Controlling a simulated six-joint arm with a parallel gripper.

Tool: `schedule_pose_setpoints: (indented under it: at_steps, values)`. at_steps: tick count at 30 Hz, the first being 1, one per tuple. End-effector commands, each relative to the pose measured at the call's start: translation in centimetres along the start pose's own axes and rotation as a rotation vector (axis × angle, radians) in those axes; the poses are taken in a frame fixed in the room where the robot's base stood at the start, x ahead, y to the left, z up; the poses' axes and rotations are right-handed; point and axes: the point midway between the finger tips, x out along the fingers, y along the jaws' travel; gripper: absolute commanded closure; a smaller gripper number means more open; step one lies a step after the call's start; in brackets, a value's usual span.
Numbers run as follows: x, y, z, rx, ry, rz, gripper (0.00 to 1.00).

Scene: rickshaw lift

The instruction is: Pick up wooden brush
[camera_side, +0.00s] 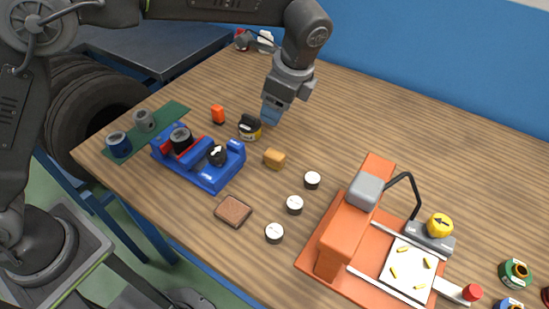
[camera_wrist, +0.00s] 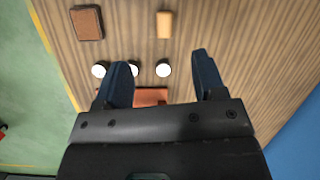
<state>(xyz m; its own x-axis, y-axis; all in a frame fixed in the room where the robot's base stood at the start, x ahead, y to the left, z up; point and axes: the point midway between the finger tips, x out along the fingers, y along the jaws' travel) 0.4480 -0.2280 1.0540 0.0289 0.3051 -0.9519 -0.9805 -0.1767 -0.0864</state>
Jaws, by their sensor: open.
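A flat brown block (camera_side: 233,210) lies further forward, and shows at upper left in the wrist view (camera_wrist: 87,22). I cannot tell which of the two is the wooden brush; neither shows bristles clearly.
Several round white-topped pieces (camera_side: 295,204) lie between the brown block and an orange machine (camera_side: 348,235). A blue fixture (camera_side: 195,165) and a green mat (camera_side: 172,116) with cylinders stand at left. A small orange object (camera_side: 217,114) stands near the jar. The back right table is clear.

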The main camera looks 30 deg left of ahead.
Motion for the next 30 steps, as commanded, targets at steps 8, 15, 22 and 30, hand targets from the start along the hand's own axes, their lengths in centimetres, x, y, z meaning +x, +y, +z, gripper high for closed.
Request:
schedule_pose_setpoints:
  at_steps: [8, 15, 22, 30]
  values:
    - [3.5, 0.0, -5.1, 0.191, -0.083, 0.020, 0.36]
    - [6.9, 0.0, -4.9, 0.200, -0.089, 0.025, 0.36]
    - [10.9, 0.0, -4.5, 0.198, -0.088, 0.023, 0.36]
    - [12.9, 0.0, -4.3, 0.197, -0.087, 0.022, 0.36]
